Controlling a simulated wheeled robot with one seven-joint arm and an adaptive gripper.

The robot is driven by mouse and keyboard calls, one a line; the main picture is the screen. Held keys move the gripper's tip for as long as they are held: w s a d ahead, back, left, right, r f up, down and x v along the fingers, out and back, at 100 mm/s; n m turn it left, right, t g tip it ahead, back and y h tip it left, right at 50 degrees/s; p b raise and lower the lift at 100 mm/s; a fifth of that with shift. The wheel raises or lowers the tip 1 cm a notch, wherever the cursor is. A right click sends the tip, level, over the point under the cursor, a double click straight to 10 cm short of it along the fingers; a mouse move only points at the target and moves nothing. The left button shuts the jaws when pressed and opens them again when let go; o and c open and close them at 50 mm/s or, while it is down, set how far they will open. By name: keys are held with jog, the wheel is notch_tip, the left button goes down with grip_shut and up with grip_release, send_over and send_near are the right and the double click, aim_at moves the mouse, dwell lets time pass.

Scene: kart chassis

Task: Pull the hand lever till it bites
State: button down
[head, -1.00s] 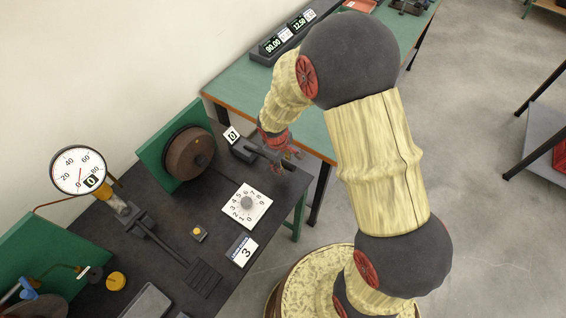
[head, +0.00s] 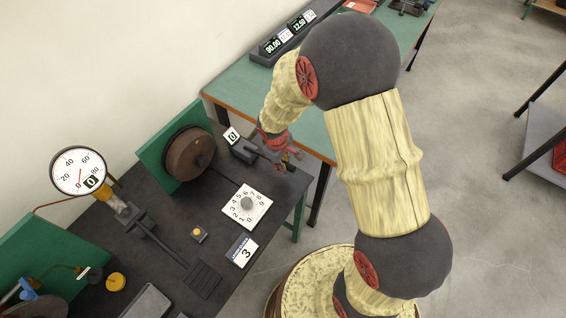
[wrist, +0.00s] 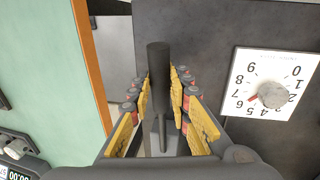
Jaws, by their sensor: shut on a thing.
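The hand lever (head: 262,152) is a dark bar that reaches out from a block near the right edge of the dark bench. My gripper (head: 289,163) is at its outer end, and its red fingers partly hide the lever. In the wrist view the lever's dark round grip (wrist: 158,66) stands between the yellow-padded fingers of my gripper (wrist: 160,88). The fingers are shut on the lever from both sides. A small card (head: 232,136) reading 0 stands by the lever's block.
A brown wheel (head: 190,153) on a green plate stands behind the lever. A white numbered dial (head: 246,206) lies nearby on the bench, with a pressure gauge (head: 78,170) at left. A green-topped table (head: 240,92) is close behind my gripper.

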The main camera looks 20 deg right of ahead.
jog(key=r+p, duration=0.1)
jog(key=w+r+g+h+p, duration=0.1)
jog(key=r+p, duration=0.1)
jog(key=a+r+g+p, duration=0.1)
jog(key=shift+w+r+p, duration=0.15)
jog(key=shift+w+p, duration=0.05)
jog(key=shift+p, duration=0.1)
jog(key=shift+w+a+r+g+h+p, duration=0.2)
jog(key=shift+w+r+g+h+p, duration=0.15)
jog(key=shift+r+g+h+p, duration=0.2)
jog(key=c, duration=1.7)
grip_release()
jog(key=shift+o, duration=0.3)
jog(key=v, duration=1.2)
jog(key=shift+s, duration=0.15)
